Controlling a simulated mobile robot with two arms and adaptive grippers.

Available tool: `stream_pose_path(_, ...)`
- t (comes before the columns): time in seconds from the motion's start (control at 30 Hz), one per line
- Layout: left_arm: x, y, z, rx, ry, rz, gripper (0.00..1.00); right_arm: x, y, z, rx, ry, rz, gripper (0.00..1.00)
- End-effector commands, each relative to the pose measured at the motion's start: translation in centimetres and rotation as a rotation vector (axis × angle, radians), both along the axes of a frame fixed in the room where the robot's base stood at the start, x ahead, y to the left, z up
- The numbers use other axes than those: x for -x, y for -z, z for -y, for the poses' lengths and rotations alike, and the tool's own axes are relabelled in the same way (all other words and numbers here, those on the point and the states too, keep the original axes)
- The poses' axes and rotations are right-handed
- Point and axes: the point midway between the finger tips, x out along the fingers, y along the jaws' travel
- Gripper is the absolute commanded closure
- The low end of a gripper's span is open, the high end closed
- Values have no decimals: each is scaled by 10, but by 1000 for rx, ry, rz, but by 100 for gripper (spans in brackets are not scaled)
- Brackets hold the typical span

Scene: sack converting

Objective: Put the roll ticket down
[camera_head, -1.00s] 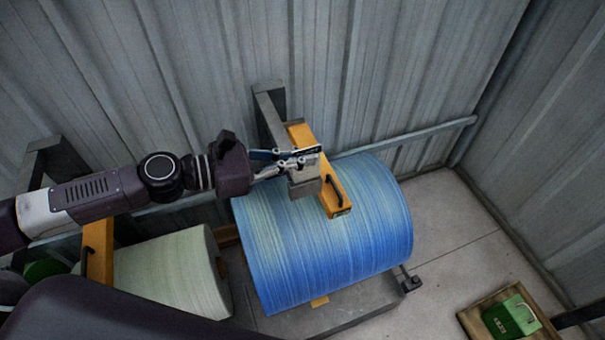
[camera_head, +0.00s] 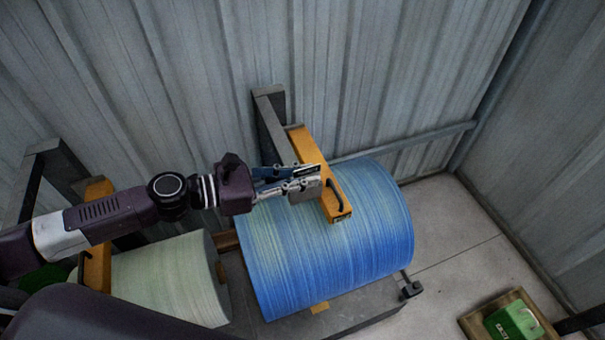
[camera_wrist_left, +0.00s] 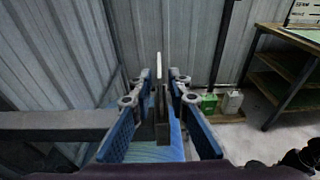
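My left gripper (camera_head: 303,180) is above the left part of the large blue roll (camera_head: 345,245), beside the orange arm (camera_head: 330,190) that reaches over it. Its fingers point right. In the left wrist view, the two blue-padded fingers (camera_wrist_left: 160,95) stand apart. A thin, dark upright strip (camera_wrist_left: 162,118) shows edge-on between them and may be the roll ticket. I cannot tell whether the pads touch it. No separate ticket can be made out clearly in the head view. My right gripper is not in view.
A pale roll (camera_head: 170,275) lies left of the blue roll, with another orange arm (camera_head: 97,240). A grey post (camera_head: 272,120) stands close behind my gripper, before the corrugated wall. A green container (camera_head: 514,322) sits in a tray at lower right.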

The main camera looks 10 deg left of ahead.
Motion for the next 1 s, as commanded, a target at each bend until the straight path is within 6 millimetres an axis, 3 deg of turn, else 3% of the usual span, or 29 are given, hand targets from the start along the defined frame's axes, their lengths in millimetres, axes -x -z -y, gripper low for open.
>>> stream_pose_path(0.4,0,-5,-2,-1,-1,0,78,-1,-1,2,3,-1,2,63)
stream_pose_path(1.0,30,-12,-45,0,-3,-3,78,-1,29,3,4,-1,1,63)
